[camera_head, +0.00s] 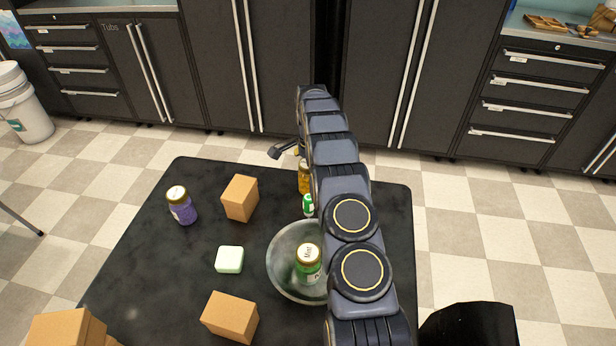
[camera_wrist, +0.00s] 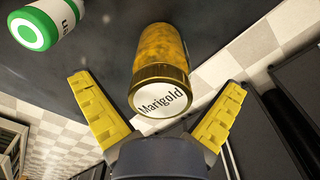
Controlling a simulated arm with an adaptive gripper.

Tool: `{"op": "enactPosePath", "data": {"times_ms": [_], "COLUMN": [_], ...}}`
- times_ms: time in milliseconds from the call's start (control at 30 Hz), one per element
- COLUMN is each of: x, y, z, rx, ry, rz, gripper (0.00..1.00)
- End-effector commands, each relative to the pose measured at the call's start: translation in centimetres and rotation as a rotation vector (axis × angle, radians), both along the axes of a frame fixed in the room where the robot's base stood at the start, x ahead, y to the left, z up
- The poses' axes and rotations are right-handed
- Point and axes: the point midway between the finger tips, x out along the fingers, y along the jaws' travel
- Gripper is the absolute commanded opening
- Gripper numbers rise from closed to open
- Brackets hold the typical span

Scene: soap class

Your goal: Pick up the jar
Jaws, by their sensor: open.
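An amber jar with a gold lid (camera_head: 304,180) stands near the far edge of the table, partly hidden by my arm. In the wrist view this jar (camera_wrist: 161,60) has a white lid label reading "Marigold". My gripper (camera_wrist: 157,86) is open, its two yellow fingers on either side of the lid end, with gaps visible and nothing held. In the head view the gripper (camera_head: 290,151) is mostly hidden behind my arm. A purple jar (camera_head: 182,206) stands at the left. A green jar labelled "Mint" (camera_head: 308,265) stands in a glass bowl (camera_head: 281,280).
A small green-and-white container (camera_head: 308,205) is close to the amber jar; it also shows in the wrist view (camera_wrist: 36,24). A pale green soap bar (camera_head: 229,260) and brown blocks (camera_head: 240,198) (camera_head: 230,317) lie on the dark table (camera_head: 150,262). Cabinets stand beyond.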

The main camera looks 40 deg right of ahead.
Motion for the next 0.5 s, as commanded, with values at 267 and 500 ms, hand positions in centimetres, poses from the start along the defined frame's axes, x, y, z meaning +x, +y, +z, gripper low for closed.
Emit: {"op": "enactPosePath", "data": {"times_ms": [267, 500], "x": [0.01, 0.03], "y": [0.02, 0.0], "z": [-0.91, -0.87], "rx": [0.001, 0.0], "ry": [-0.001, -0.001], "rz": [0.0, 0.0], "gripper": [0.99, 0.3]}}
